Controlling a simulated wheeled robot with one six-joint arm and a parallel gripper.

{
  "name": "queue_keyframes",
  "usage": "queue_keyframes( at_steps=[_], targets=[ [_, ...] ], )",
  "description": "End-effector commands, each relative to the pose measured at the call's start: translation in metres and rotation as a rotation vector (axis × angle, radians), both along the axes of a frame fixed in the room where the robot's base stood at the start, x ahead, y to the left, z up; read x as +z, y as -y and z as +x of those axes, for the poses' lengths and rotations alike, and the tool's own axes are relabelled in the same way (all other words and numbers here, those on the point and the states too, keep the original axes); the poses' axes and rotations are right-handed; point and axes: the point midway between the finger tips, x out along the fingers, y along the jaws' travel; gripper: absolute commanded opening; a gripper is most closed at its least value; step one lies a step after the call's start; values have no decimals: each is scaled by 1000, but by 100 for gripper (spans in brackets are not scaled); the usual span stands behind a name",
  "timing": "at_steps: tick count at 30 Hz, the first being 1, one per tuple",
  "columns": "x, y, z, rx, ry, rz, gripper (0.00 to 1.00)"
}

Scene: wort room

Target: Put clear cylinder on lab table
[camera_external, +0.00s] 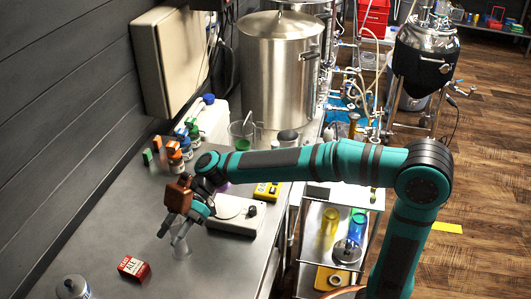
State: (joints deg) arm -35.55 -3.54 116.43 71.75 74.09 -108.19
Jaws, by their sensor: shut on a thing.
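The clear cylinder (181,246) is a small see-through vessel, upright or nearly so, below my gripper (186,226). My gripper reaches in from the right, points down and is shut on the upper part of the cylinder. The fingers partly hide its top. The grey metal lab table (110,225) runs along the wall at left, and the cylinder is over its middle part. I cannot tell whether its bottom touches the tabletop.
A red tin (133,268) and a grey-lidded bottle (72,288) stand at the front left. A white flat device (232,217) is just right of my gripper. Capped bottles (187,143) and a steel pot (278,75) stand behind. A cart (313,228) holds coloured cylinders. The tabletop left of the gripper is clear.

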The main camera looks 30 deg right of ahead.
Motion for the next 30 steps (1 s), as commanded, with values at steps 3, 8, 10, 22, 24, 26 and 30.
queue_keyframes(
  at_steps=[3,8,10,22,24,26,30],
  targets=[
    [0,0,0,0,2,1,12],
    [0,0,0,-1,1,1,12],
    [-2,0,0,-1,1,1,12],
    [-1,0,0,-1,1,1,57],
    [2,0,0,0,2,2,57],
    [3,4,2,-1,1,2,57],
    [10,18,10,-3,1,3,57]
  ],
)
